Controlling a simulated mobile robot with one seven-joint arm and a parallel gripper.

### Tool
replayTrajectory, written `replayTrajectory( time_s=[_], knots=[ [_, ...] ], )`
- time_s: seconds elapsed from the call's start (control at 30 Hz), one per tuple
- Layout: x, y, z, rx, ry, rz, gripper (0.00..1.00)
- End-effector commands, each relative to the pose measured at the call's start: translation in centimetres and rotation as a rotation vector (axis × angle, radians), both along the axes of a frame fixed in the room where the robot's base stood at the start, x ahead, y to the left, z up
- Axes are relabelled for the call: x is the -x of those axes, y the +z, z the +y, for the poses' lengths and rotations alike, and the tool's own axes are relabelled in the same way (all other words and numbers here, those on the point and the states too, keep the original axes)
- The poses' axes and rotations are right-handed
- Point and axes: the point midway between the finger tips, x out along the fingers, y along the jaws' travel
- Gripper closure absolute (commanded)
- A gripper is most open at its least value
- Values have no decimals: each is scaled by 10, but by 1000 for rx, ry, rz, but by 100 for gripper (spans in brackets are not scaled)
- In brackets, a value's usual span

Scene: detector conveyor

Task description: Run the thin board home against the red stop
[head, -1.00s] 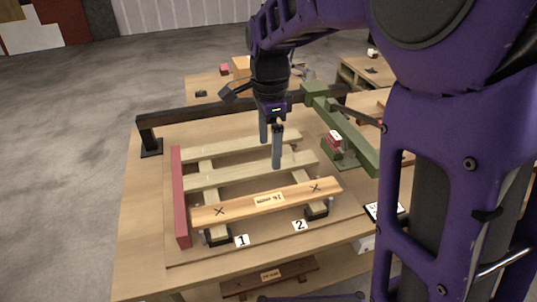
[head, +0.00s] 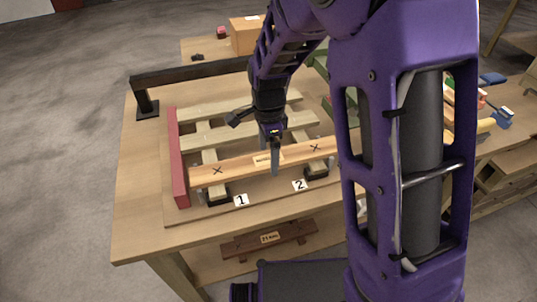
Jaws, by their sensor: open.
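The red stop (head: 179,165) is a long upright strip along the left side of the frame. Three boards lie across two pale rails: an orange-brown front board (head: 225,172) with black X marks and a label, a pale middle board (head: 225,131) and a pale rear board (head: 215,108). I cannot tell which is the thin one. The front board's left end is close to the stop; contact is unclear. My gripper (head: 274,160) points down, open, at the front board's label. One finger shows in front of the board; the other is largely hidden.
A black raised bar (head: 195,73) runs behind the boards. Number cards 1 (head: 241,200) and 2 (head: 299,185) stand in front. A dark labelled plank (head: 270,240) lies on the lower shelf. My arm hides the table's right part. The front table edge is clear.

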Motion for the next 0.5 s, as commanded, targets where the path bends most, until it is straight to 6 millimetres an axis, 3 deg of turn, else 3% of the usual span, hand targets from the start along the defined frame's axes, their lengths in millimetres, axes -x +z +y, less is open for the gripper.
replayTrajectory(
  time_s=[0.33,0.5],
  knots=[
    [0,-3,0,0,0,0,0],
    [0,-3,0,0,-1,0,31]
  ],
)
